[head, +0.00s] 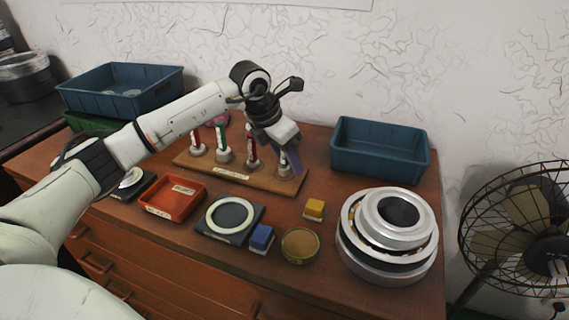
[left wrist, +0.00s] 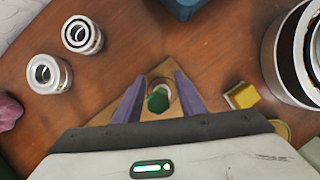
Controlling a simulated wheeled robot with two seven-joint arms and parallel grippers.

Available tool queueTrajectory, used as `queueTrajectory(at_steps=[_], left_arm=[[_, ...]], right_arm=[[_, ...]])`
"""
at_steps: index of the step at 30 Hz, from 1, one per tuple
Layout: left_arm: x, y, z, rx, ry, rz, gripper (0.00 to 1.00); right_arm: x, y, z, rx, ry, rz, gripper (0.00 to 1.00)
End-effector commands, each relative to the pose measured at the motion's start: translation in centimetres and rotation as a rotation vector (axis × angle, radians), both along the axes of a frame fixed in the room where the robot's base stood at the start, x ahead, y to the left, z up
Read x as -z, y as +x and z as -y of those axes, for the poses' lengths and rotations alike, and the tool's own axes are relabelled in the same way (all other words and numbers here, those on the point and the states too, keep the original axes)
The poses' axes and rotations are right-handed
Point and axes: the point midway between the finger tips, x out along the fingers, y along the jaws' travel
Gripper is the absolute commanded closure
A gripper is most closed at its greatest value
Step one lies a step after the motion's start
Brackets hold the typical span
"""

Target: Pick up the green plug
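A green plug (left wrist: 158,100) stands between the two purple fingers of my left gripper (left wrist: 160,86) in the left wrist view. The fingers are open, with a gap on both sides of it. In the head view my left gripper (head: 289,158) hangs over the right end of a wooden rack (head: 226,173); it hides the top of the post there, and only its pale base (head: 284,171) shows. Another green-topped post (head: 221,138) stands in the rack between two red-topped posts (head: 195,138) (head: 252,148). My right gripper is not in view.
A blue bin (head: 380,165) and a large bearing (head: 388,270) stand on the right. In front lie a yellow block (head: 314,208), a blue block (head: 261,238), a round tin (head: 300,245), a ring on a dark plate (head: 231,236) and an orange tray (head: 172,211).

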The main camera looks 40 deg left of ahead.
Motion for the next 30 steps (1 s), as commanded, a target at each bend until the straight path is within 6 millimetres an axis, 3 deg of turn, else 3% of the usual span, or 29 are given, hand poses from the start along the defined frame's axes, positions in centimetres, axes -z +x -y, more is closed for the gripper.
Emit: queueTrajectory(at_steps=[8, 14, 15, 25, 30], left_arm=[[0.3, 0.1, 0.0, 0.0, 0.0, 0.0, 0.65], [0.3, 0.1, 0.0, 0.0, 0.0, 0.0, 0.99], [0.2, 0.1, 0.0, 0.0, 0.0, 0.0, 1.0], [-0.1, 0.2, 0.0, 0.0, 0.0, 0.003, 1.0], [-1.5, 0.2, 0.0, 0.0, -0.001, 0.005, 1.0]], right_arm=[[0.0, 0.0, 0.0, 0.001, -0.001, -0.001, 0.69], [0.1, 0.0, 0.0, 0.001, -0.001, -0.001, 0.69], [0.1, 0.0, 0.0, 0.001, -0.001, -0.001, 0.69], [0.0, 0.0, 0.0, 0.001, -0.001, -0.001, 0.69], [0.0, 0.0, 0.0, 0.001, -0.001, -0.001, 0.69]])
